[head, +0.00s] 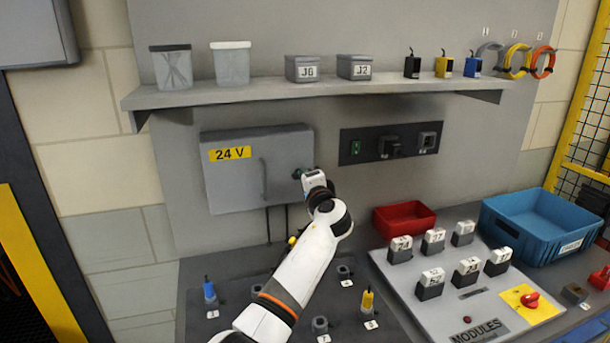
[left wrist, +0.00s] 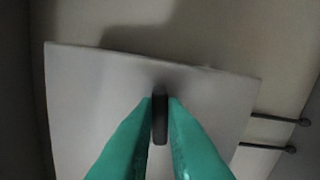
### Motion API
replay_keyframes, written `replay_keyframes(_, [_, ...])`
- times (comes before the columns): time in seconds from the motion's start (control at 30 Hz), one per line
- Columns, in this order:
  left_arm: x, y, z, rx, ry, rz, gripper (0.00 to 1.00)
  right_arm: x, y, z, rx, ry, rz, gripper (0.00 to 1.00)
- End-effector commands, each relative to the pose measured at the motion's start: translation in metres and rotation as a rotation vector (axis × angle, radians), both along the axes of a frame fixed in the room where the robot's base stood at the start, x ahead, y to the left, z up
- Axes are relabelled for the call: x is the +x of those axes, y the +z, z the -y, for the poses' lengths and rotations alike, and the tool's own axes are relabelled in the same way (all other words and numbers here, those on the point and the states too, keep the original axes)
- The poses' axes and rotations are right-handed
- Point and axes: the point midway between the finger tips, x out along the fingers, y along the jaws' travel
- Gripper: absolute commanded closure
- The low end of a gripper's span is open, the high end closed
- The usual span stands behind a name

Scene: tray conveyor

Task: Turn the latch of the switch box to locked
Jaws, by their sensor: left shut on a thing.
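The switch box (head: 235,185) is a grey wall box with a yellow "24 V" label and a vertical handle on its front. In the left wrist view its plain grey face (left wrist: 90,100) fills the middle. The latch (left wrist: 160,128) is a short dark bar on that face, lying lengthwise between the green fingers. My left gripper (head: 301,174) is at the right edge of the box, and its fingers (left wrist: 160,103) are shut on the latch. In the head view my gripper mostly hides the latch. My right gripper is not in view.
A shelf (head: 300,91) with bins and small parts runs above the box. A socket panel (head: 391,143) is to the right. Below are a red tray (head: 404,231), a blue crate (head: 483,219) and a modules board (head: 395,272). Two thin cables hang under the box.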

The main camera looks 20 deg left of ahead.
Motion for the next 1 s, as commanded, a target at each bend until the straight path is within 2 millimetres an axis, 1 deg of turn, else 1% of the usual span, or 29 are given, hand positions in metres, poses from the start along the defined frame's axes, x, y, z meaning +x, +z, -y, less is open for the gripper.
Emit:
replay_keyframes(0.03, [0.0002, 0.0033, -0.001, 0.027, 0.001, -0.015, 1.0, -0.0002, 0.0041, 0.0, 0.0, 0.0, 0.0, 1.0])
replay_keyframes(0.1, [0.0002, 0.0031, -0.0011, 0.06, 0.0, -0.037, 1.0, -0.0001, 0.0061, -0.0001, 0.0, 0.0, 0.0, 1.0])
replay_keyframes(0.4, [0.0003, 0.0021, -0.0012, 0.144, 0.002, -0.091, 1.0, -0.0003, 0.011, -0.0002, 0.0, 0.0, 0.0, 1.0])
replay_keyframes(0.9, [0.0002, 0.0019, -0.0013, 0.16, 0.002, -0.101, 1.0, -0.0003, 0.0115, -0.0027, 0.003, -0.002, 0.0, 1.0])
replay_keyframes(0.93, [0.0002, 0.0019, -0.0013, 0.16, 0.002, -0.101, 0.88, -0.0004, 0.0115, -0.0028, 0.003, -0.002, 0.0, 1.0])
replay_keyframes(1.0, [0.0002, 0.0018, -0.0011, 0.159, 0.002, -0.102, 0.76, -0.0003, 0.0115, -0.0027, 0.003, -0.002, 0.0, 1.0])
